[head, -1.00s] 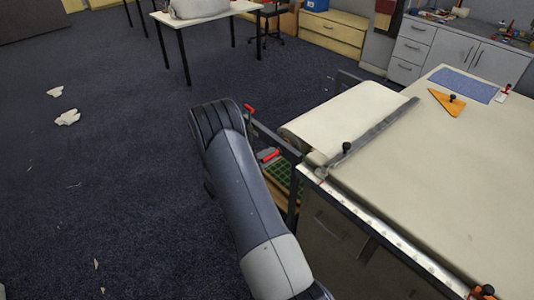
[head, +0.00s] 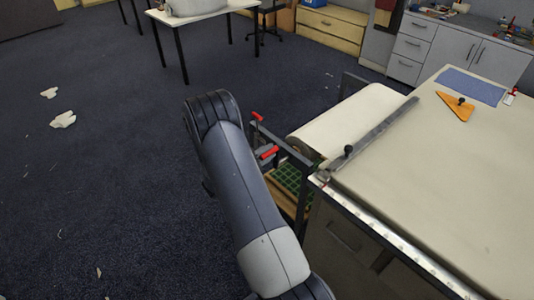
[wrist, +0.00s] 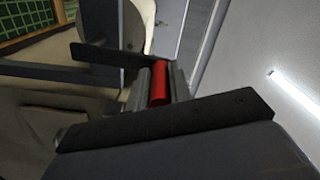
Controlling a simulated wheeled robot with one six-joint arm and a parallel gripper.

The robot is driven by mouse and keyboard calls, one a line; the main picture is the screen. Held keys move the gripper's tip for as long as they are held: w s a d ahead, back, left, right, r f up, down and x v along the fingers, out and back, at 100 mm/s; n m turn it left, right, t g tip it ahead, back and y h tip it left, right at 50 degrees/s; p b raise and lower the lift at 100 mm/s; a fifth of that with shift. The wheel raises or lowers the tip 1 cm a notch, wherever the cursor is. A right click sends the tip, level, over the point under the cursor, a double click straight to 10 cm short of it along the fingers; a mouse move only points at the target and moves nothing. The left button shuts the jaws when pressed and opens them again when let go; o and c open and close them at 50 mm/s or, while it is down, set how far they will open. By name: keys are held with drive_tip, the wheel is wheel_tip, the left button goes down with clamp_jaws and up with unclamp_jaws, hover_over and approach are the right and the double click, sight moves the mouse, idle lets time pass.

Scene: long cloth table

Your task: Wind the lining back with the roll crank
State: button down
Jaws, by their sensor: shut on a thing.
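In the wrist view my gripper (wrist: 160,86) is shut on a red grip (wrist: 159,82), which lies between its dark fingers. In the head view my arm hides the gripper. Two red parts, an upper one (head: 257,116) and a lower one (head: 269,152), show right of my arm at the end of the roll stand. I cannot tell which of them, if either, is the held crank grip. The pale lining roll (head: 345,122) lies in the stand at the table's end. Pale cloth covers the table (head: 430,190).
A grey bar (head: 375,137) with a black knob lies across the table end. An orange triangle (head: 455,106) and a blue cloth (head: 470,85) lie farther back. A green gridded mat (head: 292,181) sits low under the stand. Floor on the left is mostly clear, with white scraps (head: 63,119).

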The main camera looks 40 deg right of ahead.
drive_tip(key=shift+w+r, duration=0.1)
drive_tip(key=shift+w, duration=0.05)
idle(0.3)
drive_tip(key=c, duration=1.3)
unclamp_jaws()
drive_tip(key=a+b, duration=0.2)
drive_tip(key=a, duration=0.9)
drive_tip(key=shift+s, duration=0.45)
drive_tip(key=shift+d, duration=0.1)
drive_tip(key=d, duration=0.3)
drive_tip(key=d+p, duration=0.1)
drive_tip(key=d, duration=0.2)
drive_tip(key=d+p, duration=0.1)
drive_tip(key=d, duration=0.2)
drive_tip(key=shift+w+d, duration=0.25)
drive_tip(key=shift+w, duration=0.05)
drive_tip(key=shift+w+d, duration=0.1)
drive_tip(key=shift+d, duration=0.55)
